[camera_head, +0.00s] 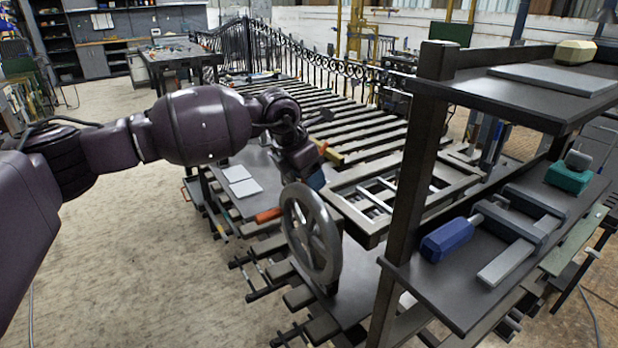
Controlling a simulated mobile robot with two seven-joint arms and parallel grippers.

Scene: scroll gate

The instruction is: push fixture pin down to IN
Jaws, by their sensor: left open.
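My left arm reaches in from the left, and its gripper (315,178) hangs above the work table, just behind the top of a grey spoked handwheel (291,236). The gripper is open; its fingertips are small and partly hidden, and I see nothing held in it. An orange-red handle (269,215) sticks out to the left beside the wheel. I cannot make out the fixture pin or an IN mark; they may be hidden by my wrist or the wheel. My right gripper is not in view.
A dark shelf rack (413,150) stands at the right, holding a blue-handled clamp (447,240) and a teal block (569,178). A slatted table with a metal frame (365,222) lies behind the wheel. White sheets (245,187) lie left of it. The floor at left is clear.

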